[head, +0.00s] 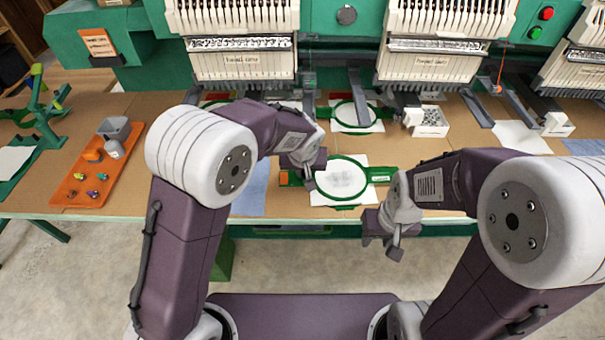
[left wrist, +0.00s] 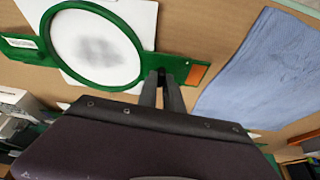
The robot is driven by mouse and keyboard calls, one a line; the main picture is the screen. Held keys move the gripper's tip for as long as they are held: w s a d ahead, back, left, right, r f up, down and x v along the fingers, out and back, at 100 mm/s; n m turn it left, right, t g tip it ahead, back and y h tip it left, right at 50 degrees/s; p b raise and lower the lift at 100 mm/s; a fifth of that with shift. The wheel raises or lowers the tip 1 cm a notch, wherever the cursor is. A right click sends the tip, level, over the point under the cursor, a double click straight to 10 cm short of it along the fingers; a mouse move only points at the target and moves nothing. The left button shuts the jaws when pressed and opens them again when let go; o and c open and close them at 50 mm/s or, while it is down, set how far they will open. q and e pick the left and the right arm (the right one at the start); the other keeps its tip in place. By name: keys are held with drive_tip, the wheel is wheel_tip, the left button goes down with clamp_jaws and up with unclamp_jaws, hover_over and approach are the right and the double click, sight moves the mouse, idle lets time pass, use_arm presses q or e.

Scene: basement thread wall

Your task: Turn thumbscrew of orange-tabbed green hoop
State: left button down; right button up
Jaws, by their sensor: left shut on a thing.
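The green hoop (head: 367,176) lies flat on the brown table, holding white cloth with a faint grey smudge. Its orange tab (head: 284,178) is on its left arm in the head view. In the left wrist view the hoop (left wrist: 139,58) is at upper left and the orange tab (left wrist: 196,75) is right of the fingers. My left gripper (head: 309,181) points down at the hoop's edge, between ring and tab. Its fingertips (left wrist: 161,76) are close together there, on the thumbscrew, which they hide. My right gripper (head: 382,246) hangs in front of the table edge, apart from the hoop; its jaw gap is unclear.
Another green hoop (head: 377,116) lies farther back under the embroidery machine heads (head: 430,62). An orange tray (head: 82,188) with small coloured parts lies left. A blue cloth (left wrist: 262,65) lies beside the tab.

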use_arm(q)
drive_tip(key=n+y+b, duration=0.1)
drive_tip(key=n, duration=0.2)
drive_tip(key=shift+d+f+b, duration=0.15)
drive_tip(key=shift+b, duration=0.25)
drive_tip(key=n+y, duration=0.1)
drive_tip(key=n, duration=0.1)
drive_tip(key=shift+d+n, duration=0.1)
drive_tip(key=shift+n, duration=0.2)
drive_tip(key=n, duration=0.1)
drive_tip(key=n+g+y, duration=0.1)
drive_tip(key=shift+w+r+n+p, duration=0.1)
drive_tip(key=shift+r+n+p, duration=0.2)
drive_tip(key=shift+p, duration=0.1)
drive_tip(key=shift+w+d+f+n+g+y+p, duration=0.1)
drive_tip(key=shift+n+g+y+p, duration=0.2)
drive_tip(key=shift+n+p, duration=0.5)
drive_tip(key=shift+w+d+f+n+g+y+p, duration=0.1)
drive_tip(key=shift+n+g+y+p, duration=0.25)
drive_tip(key=shift+n, duration=0.85)
use_arm(e)
drive_tip(key=shift+r, duration=0.25)
use_arm(q)
drive_tip(key=c, duration=1.5)
unclamp_jaws()
drive_tip(key=shift+r, duration=0.1)
